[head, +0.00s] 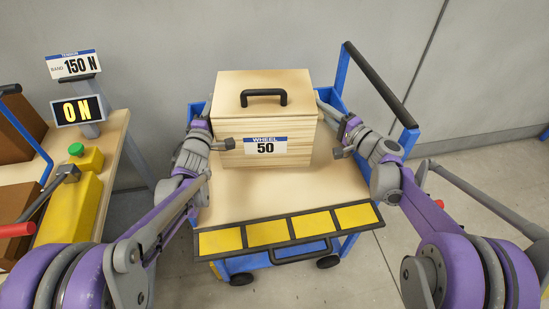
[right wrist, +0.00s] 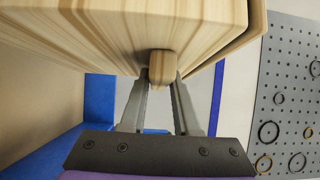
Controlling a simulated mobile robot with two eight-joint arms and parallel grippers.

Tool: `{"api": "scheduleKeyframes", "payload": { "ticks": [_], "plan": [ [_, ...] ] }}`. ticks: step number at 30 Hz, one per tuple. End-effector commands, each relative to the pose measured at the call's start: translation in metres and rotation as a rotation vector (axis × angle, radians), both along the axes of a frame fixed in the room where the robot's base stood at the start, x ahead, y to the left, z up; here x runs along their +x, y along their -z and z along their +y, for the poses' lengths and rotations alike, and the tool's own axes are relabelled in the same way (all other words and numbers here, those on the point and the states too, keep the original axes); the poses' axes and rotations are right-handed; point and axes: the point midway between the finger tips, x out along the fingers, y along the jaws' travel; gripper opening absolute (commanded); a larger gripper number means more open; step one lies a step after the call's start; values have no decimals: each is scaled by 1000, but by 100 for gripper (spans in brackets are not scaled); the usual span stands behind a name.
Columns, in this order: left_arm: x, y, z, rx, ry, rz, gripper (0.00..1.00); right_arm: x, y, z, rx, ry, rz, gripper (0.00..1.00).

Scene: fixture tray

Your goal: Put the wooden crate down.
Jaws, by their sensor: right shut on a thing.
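The wooden crate (head: 290,110) is a pale box with a lid, a black top handle and a "WHEEL 50" label. In the head view it is upright over the wooden top of the blue cart (head: 240,190); I cannot tell whether it touches. My right gripper (right wrist: 162,84) is shut on a small wooden grip (right wrist: 162,66) on the crate's side, seen in the right wrist view. My left arm reaches the crate's left side in the head view; its fingers are hidden there, so their state is unclear.
A yellow-and-black strip (head: 290,228) runs along the cart's front edge. A blue rail with a black bar (head: 382,82) rises at the right. A bench (head: 115,145) with a yellow device and signs stands at the left. Bare cart top lies before the crate.

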Motion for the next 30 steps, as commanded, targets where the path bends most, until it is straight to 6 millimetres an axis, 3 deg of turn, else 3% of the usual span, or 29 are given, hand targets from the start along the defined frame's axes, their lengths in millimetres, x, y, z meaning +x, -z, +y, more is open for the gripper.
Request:
{"api": "scheduleKeyframes", "payload": {
  "ticks": [16, 30],
  "plan": [
    [0, 0, 0, -1, 2, -5, 0, 0, 0, 0, 6, 0, 0, 0],
    [1, 23, 0, -1, 2, 2, 0, 1, 23, 0, 5, 0, 6, 0]
  ]
}}
